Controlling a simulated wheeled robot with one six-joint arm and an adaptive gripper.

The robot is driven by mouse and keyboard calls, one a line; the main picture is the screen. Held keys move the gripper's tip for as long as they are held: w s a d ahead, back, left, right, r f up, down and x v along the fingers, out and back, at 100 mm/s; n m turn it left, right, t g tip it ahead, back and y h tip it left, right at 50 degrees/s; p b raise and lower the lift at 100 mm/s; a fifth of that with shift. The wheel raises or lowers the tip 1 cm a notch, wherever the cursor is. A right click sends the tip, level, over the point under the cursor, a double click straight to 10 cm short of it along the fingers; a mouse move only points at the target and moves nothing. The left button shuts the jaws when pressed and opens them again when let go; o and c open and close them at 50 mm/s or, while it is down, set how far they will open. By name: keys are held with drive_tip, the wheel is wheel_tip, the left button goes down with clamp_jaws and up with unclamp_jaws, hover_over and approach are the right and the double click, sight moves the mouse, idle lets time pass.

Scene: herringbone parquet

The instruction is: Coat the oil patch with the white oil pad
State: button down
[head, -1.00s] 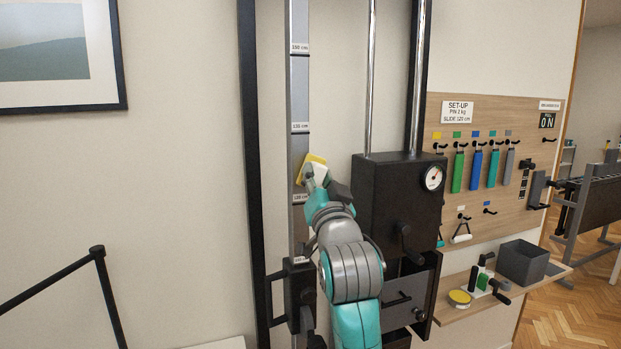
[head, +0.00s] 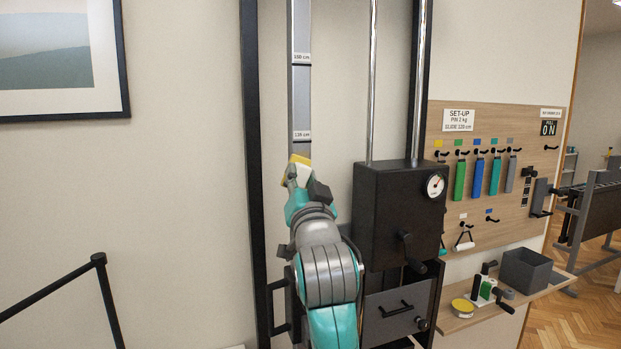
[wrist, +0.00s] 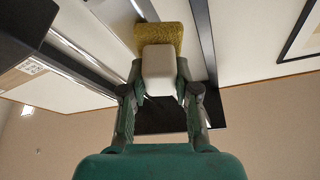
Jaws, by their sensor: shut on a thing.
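The oil pad, a white block (wrist: 159,66) with a yellow, sponge-like face (wrist: 159,39), is held between the fingers of my gripper (wrist: 160,88). In the head view the white block (head: 304,173) and yellow face (head: 300,159) show at the tip of my gripper (head: 298,180), which is shut on it. The pad is in front of the grey upright rail (head: 302,95), a little below a height label. I cannot tell whether it touches the rail. I cannot make out an oil patch; my arm and the pad hide part of the rail.
A black weight box (head: 399,215) with a dial stands just right of my arm. A black post (head: 249,130) rises to the left. A wooden tool board (head: 480,225) and a shelf (head: 480,318) with a grey bin (head: 525,270) are at the right.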

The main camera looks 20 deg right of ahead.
drive_tip(key=shift+a+r, duration=0.2)
drive_tip(key=shift+r, duration=0.6)
drive_tip(key=shift+d, duration=2)
drive_tip(key=shift+s, duration=2.95)
drive_tip(key=shift+s, duration=1.55)
drive_tip(key=c, duration=1.5)
unclamp_jaws()
clamp_jaws()
